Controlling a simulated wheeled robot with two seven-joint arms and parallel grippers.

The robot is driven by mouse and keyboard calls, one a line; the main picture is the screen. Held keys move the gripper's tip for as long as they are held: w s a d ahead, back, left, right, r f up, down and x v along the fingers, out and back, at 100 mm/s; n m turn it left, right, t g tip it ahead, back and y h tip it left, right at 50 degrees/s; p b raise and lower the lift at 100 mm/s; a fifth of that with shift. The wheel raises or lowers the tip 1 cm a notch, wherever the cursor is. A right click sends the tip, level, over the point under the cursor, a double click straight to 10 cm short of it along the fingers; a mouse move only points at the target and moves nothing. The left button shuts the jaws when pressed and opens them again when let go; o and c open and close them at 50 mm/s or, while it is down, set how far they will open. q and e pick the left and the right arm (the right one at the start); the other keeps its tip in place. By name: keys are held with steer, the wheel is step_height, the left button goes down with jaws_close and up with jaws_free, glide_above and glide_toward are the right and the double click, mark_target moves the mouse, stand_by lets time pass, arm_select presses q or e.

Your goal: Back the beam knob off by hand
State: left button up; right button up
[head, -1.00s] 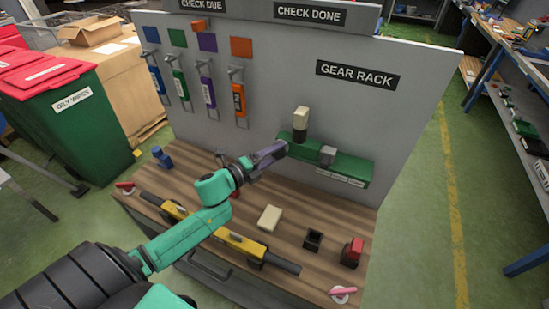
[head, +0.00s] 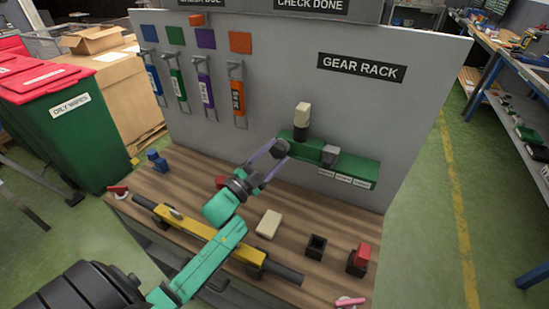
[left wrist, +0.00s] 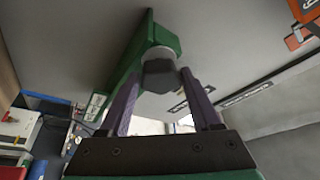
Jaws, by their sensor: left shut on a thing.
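A dark faceted knob (head: 281,148) sits at the left end of the green gear rack beam (head: 358,170) on the grey panel. My left gripper (head: 277,151) reaches up to it from the front left, with its two purple fingers on either side. In the left wrist view the knob (left wrist: 159,76) lies between the fingertips, in front of a round grey end cap on the green beam (left wrist: 143,52). The left gripper is shut on the knob. The knob's far side is hidden. My right gripper is not in view.
A cream-and-black piece (head: 302,118) and a grey block (head: 329,155) stand on the green beam. A yellow bar (head: 200,229) lies along the bench (head: 190,190). A cream block (head: 268,223), a black holder (head: 316,247) and a red-topped block (head: 359,258) stand nearby.

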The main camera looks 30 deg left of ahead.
arm_select(q)
steer(key=n, duration=0.1)
steer(key=n+t+y, duration=0.1)
steer(key=n, duration=0.1)
steer(key=n+y, duration=0.1)
steer(key=n, duration=0.1)
steer(key=shift+d+f+t, duration=0.1)
steer(key=shift+f+t, duration=0.15)
steer(key=shift+t, duration=0.05)
steer(key=shift+d+f+n+t+y, duration=0.15)
steer(key=shift+n+y, duration=0.6)
steer(key=shift+n, duration=0.85)
steer(key=shift+a+r+n+t+y, duration=0.1)
steer(key=shift+n+t+y, duration=0.15)
steer(key=shift+n+y, duration=0.95)
steer(key=shift+f+n+h, duration=0.1)
steer(key=shift+n+h, duration=0.15)
steer(key=shift+n, duration=0.35)
steer(key=o, duration=1.3)
steer(key=shift+o, duration=0.2)
steer(key=shift+s, duration=0.1)
